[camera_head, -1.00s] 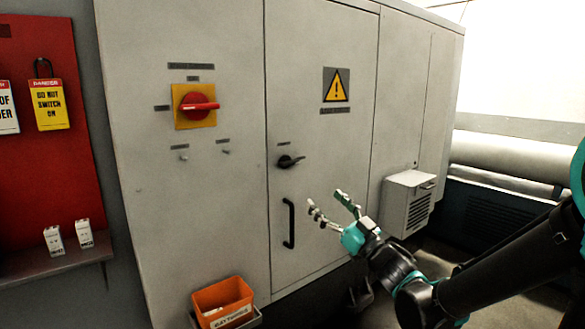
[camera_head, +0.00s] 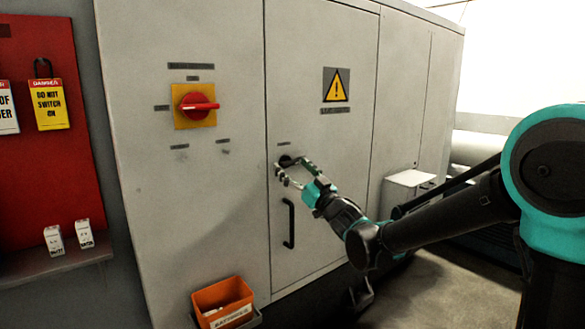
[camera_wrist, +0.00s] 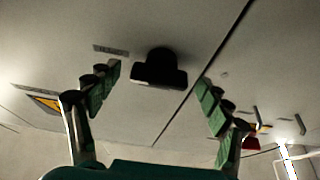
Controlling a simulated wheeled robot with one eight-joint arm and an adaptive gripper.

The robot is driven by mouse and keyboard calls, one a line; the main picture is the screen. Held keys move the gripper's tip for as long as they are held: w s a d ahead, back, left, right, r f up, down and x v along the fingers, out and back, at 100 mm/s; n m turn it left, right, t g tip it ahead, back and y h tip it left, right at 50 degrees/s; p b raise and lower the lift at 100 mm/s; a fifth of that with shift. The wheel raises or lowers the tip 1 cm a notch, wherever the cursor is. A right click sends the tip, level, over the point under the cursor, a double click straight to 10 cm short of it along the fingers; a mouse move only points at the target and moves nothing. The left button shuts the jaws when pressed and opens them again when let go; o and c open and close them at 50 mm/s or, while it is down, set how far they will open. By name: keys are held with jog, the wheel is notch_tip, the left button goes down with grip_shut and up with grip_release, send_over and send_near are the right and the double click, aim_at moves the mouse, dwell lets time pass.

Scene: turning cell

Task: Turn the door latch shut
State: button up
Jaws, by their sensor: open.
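The black door latch (camera_head: 285,160) sits on the grey cabinet door, near its left edge and above the door's pull handle. In the head view my gripper partly hides it. My gripper (camera_head: 289,168) is open right in front of the latch. In the wrist view the latch (camera_wrist: 160,73) shows as a dark round hub with a wide bar lying across the picture. It lies between the two green-padded fingers of my gripper (camera_wrist: 159,86), with a gap on each side. I see no contact. The cabinet door (camera_head: 335,200) looks flush with its frame.
A vertical black pull handle (camera_head: 289,223) is below the latch. A red rotary switch (camera_head: 197,106) on a yellow plate is on the left panel. An orange bin (camera_head: 222,300) hangs low. A white box (camera_head: 410,179) juts out at right.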

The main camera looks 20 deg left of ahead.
jog(key=shift+a, duration=0.1)
jog(key=shift+c, duration=0.4)
jog(key=c, duration=1.1)
jog(key=shift+w+n, duration=0.1)
jog(key=shift+n, duration=0.5)
jog(key=n+g, duration=0.2)
jog(key=n, duration=0.2)
jog(key=n+g+y, duration=0.1)
jog(key=n+g, duration=0.1)
jog(key=n, duration=0.1)
jog(key=n+g, duration=0.2)
jog(key=n, duration=0.2)
jog(key=shift+w+d+r+n, duration=0.15)
jog(key=shift+w+d+n, duration=0.05)
jog(key=shift+n, duration=0.1)
jog(key=n+g, duration=0.1)
jog(key=n, duration=0.1)
jog(key=n+g, duration=0.1)
jog(key=n, duration=0.2)
jog(key=shift+r+h, duration=0.1)
jog(key=shift+h, duration=0.3)
jog(key=n+g+h, duration=0.1)
jog(key=n, duration=0.3)
jog(key=shift+n, duration=0.5)
